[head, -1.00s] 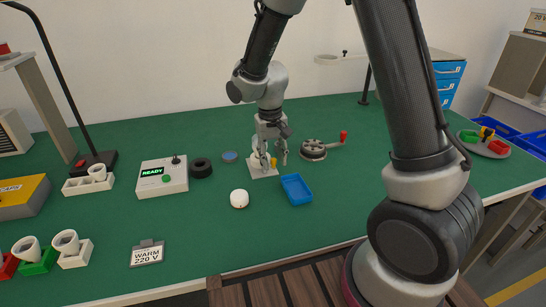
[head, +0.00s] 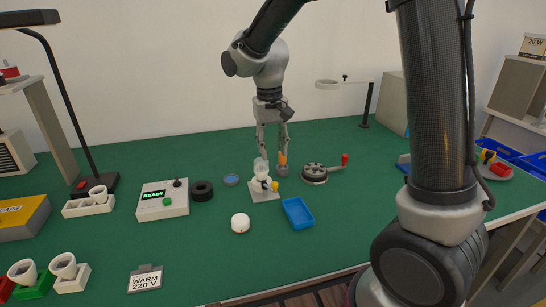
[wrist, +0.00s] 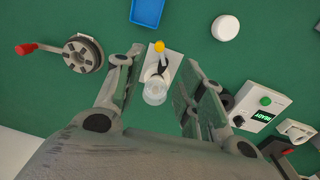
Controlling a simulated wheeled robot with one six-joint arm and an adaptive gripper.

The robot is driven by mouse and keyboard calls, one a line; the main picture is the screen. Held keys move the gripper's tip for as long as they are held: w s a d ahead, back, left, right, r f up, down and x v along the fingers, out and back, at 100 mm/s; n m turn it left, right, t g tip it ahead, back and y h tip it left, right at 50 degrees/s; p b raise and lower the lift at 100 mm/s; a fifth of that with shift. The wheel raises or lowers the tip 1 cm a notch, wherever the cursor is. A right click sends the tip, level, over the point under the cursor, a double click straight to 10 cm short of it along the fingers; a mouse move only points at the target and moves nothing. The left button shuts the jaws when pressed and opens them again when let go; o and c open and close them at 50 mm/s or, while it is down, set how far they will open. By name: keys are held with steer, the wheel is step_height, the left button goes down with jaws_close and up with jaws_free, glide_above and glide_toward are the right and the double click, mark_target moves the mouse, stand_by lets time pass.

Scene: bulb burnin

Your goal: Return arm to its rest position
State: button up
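My gripper (head: 272,168) hangs pointing down above the far middle of the green bench. Its fingers are spread apart. In the wrist view my gripper (wrist: 162,70) shows nothing held between the fingers. Below and between them is a clear glass bulb (wrist: 155,93), upright on a small white stand (wrist: 151,70) with a yellow knob (wrist: 159,46). In the head view the white stand (head: 265,196) is just below the fingertips, and the bulb (head: 261,166) is partly overlapped by a finger. An orange patch shows at the right finger; I cannot tell what it is.
A crank wheel (head: 314,174) stands right of the stand. A blue tray (head: 298,213) and a white puck (head: 240,222) lie in front. A READY box (head: 163,202) and black ring (head: 202,191) are left.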

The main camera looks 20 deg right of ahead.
stand_by(0.3)
steer(key=s+d+r+t, duration=0.2)
steer(key=s+d+r, duration=0.3)
steer(key=s+d, duration=0.4)
steer(key=s+d+r+t, duration=0.2)
steer(key=s+d+r, duration=0.4)
steer(key=s, duration=0.8)
steer(key=d, duration=0.3)
steer(key=shift+y, duration=0.3)
